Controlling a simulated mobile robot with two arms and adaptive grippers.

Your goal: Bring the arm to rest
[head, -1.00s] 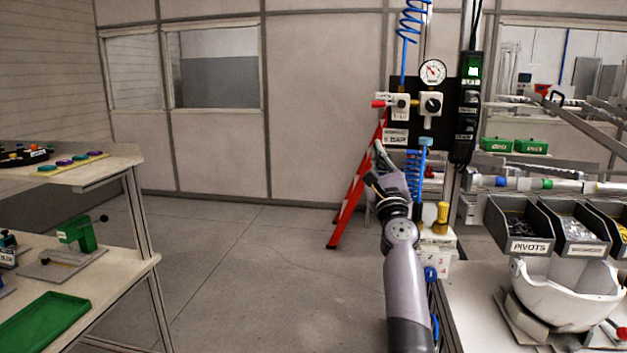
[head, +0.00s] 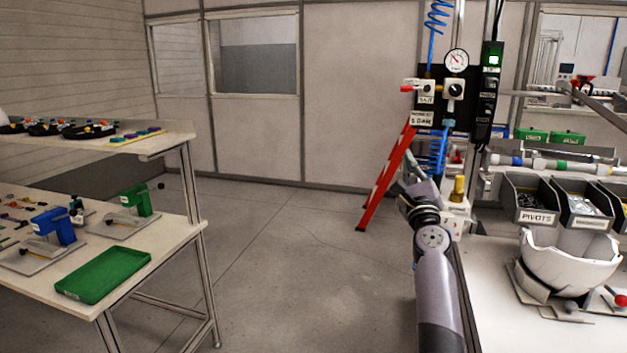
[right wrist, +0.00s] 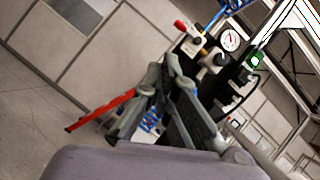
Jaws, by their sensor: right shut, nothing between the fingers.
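My right arm rises from the bottom of the head view, a grey-purple link with a dark wrist. My right gripper (head: 409,172) is at its far end, small and partly hidden behind the wrist, in front of the red ladder and air panel. In the right wrist view the gripper (right wrist: 163,88) shows its grey fingers drawn together with nothing held. It is in free air, and I see it touching nothing. My left gripper is not in the head view.
The white bench (head: 490,285) is right of my arm, with a white helmet shell (head: 570,262) and a pivots bin (head: 530,200). The air panel (head: 455,95) and red ladder (head: 385,180) stand behind. A table with a green tray (head: 103,274) is left; open floor (head: 300,270) lies between.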

